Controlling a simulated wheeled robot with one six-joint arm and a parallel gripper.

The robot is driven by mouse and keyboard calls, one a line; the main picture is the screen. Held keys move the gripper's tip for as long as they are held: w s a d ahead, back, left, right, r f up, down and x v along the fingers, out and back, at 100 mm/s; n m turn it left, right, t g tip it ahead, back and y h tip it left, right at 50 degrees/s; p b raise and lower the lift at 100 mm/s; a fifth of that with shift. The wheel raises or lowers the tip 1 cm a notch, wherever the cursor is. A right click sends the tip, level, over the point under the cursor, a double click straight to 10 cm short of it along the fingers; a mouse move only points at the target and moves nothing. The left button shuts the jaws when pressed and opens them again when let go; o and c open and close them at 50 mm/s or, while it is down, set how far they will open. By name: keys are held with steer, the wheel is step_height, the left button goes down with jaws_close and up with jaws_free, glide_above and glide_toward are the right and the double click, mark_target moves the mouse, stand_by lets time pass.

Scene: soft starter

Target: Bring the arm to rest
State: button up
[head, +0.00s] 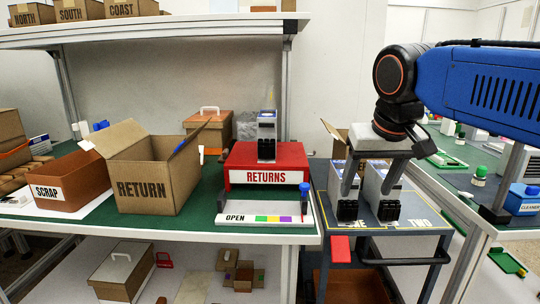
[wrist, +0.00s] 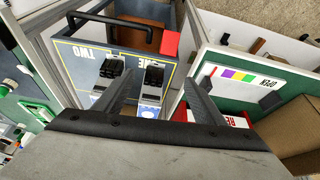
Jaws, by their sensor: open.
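My gripper (head: 367,188) hangs from the blue arm at the right of the head view, fingers apart and pointing down. In the wrist view my gripper (wrist: 158,92) has nothing between its fingers. Two grey and black soft starters, one on the left (head: 347,208) and one on the right (head: 389,208), stand upright on the cart (head: 425,221). The fingers partly cover them in the head view; I cannot tell the exact gap. A third soft starter (head: 267,138) stands upright on the red RETURNS stand (head: 238,160).
An open RETURN box (head: 150,190) and a SCRAP bin (head: 72,185) stand left on the green bench. An OPEN strip (head: 235,219) lies at the bench front. The cart has a dark handle (head: 415,258) and a red tag (head: 340,247). Another bench is at right.

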steer(key=s+d+f, duration=0.4)
steer(key=s+f, duration=0.3)
steer(key=f, duration=0.4)
steer(key=s+d+f, duration=0.4)
steer(key=s+f, duration=0.3)
steer(key=f, duration=0.3)
steer(key=shift+s+f, duration=0.4)
